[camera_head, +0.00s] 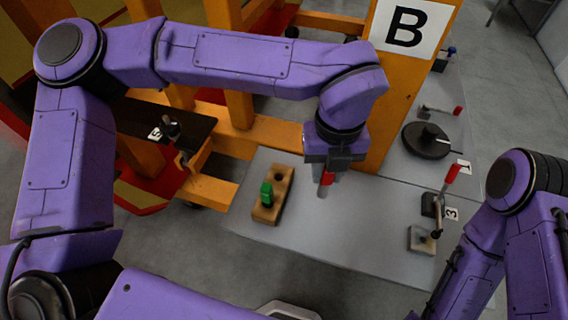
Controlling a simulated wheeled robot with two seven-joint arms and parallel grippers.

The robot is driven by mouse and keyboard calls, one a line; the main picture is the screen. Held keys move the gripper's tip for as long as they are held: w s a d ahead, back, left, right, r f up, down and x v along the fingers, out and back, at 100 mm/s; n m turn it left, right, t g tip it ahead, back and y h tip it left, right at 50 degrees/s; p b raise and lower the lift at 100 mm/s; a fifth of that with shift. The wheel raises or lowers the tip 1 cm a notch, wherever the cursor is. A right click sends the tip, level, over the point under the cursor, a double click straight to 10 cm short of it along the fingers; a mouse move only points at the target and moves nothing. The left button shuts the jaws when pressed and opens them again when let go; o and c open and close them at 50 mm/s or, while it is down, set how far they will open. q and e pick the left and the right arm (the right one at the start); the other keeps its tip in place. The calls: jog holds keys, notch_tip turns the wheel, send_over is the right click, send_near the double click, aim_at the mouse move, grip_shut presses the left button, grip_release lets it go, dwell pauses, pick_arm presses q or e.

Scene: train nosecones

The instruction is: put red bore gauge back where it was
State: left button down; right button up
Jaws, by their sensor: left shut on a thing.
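The red bore gauge (326,179) is held by my left gripper (327,168), above the grey table. Its red part shows just below the jaws, with a grey end pointing down. A wooden block holder (264,211) lies on the table to the left of the gripper. A green gauge (266,193) stands in the holder's nearer part. A dark empty hole (279,176) shows in its farther part. My right arm comes in at the right edge, and its gripper is out of view.
The grey table (340,235) is clear between the holder and a red-handled clamp (450,176) with a small block (421,240) at the right. An orange post (390,110) marked B stands behind the gripper. A black round disc (426,142) lies farther back.

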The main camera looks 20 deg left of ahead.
pick_arm(q)
jog(key=w+a+f+b, duration=0.2)
jog(key=a+f, duration=0.2)
jog(key=w+a+f+b, duration=0.2)
jog(key=a+f+b, duration=0.1)
jog(key=f, duration=0.1)
jog(key=w+a+f+b, duration=0.2)
jog(key=a+f+b, duration=0.1)
jog(key=a+f, duration=0.1)
jog(key=shift+w+a+f, duration=0.3)
jog(key=shift+a+f, duration=0.05)
jog(key=shift+f, duration=0.15)
jog(key=shift+s+r, duration=0.1)
jog(key=shift+s, duration=0.05)
jog(key=c, duration=0.9)
grip_release()
jog(key=shift+d, duration=0.15)
jog(key=r, duration=0.8)
jog(key=w+r+b, duration=0.1)
jog(key=r, duration=0.3)
